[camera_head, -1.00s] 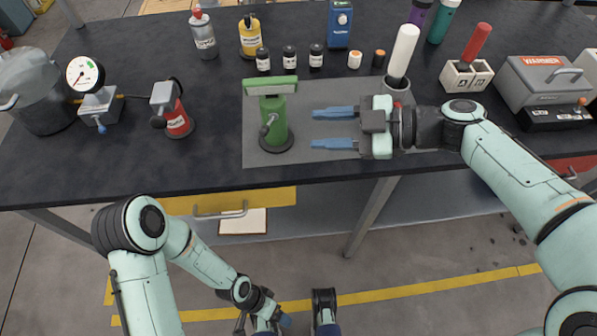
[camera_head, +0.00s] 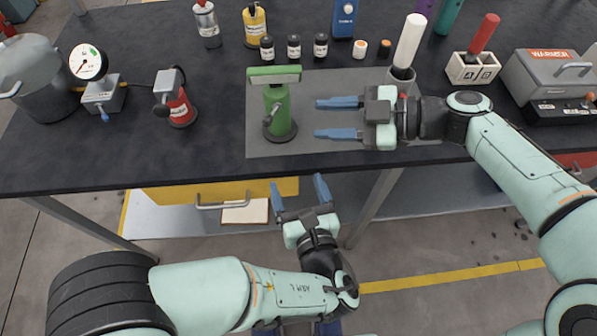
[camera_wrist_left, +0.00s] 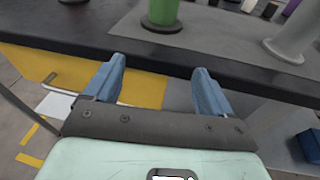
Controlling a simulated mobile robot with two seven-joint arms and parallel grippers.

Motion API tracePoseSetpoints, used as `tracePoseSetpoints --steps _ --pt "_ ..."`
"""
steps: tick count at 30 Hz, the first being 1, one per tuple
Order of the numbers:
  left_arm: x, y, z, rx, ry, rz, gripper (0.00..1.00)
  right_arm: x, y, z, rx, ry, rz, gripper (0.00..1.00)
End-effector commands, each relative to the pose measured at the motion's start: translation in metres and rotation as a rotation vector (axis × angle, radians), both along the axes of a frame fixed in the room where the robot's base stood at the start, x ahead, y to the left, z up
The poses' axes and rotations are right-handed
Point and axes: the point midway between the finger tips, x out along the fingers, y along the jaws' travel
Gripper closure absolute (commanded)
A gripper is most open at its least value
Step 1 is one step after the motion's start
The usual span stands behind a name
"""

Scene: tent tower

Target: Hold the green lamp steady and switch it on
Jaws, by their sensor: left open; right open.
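The green lamp (camera_head: 278,105) stands upright on a grey mat (camera_head: 262,148) near the table's front edge. It has a wide green head with a pale strip and a dark grey lever or knob on its body. My right gripper (camera_head: 338,118) is open and empty to the right of the lamp, fingers pointing at it with a gap between. My left gripper (camera_head: 301,190) is open and empty in front of the table edge, below the lamp. In the left wrist view the lamp's lower body (camera_wrist_left: 162,12) shows ahead of the open fingers (camera_wrist_left: 154,92).
A red lamp (camera_head: 178,105) and a gauge device (camera_head: 100,92) stand to the left. Several small dark jars (camera_head: 294,46) stand behind the green lamp. A white cylinder (camera_head: 408,40) stands behind my right gripper. A yellow drawer (camera_head: 222,190) is under the tabletop's front edge.

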Motion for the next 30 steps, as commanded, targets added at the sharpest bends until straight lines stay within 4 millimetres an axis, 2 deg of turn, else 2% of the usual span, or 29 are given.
tracePoseSetpoints --steps 1,3,7,13,24,30 --pt "0.000 -0.003 0.016 -0.006 -0.056 -0.008 0.16 0.000 0.000 0.000 0.000 0.000 0.000 0.57" --pt "0.002 -0.004 0.033 -0.017 -0.121 -0.005 0.16 0.000 0.000 0.000 0.000 0.000 0.000 0.57" --pt "0.006 -0.001 0.049 -0.037 -0.185 0.008 0.16 0.000 0.000 0.000 0.000 0.000 0.000 0.57" --pt "0.027 0.003 0.051 -0.041 -0.197 0.015 0.16 0.000 0.000 0.000 0.000 0.000 0.000 0.57" --pt "0.098 0.016 0.051 -0.041 -0.195 0.016 0.16 0.000 0.000 0.000 0.000 0.000 0.000 0.57" --pt "0.125 0.020 0.050 -0.040 -0.194 0.013 0.16 0.000 0.000 0.000 0.000 0.000 0.000 0.57"
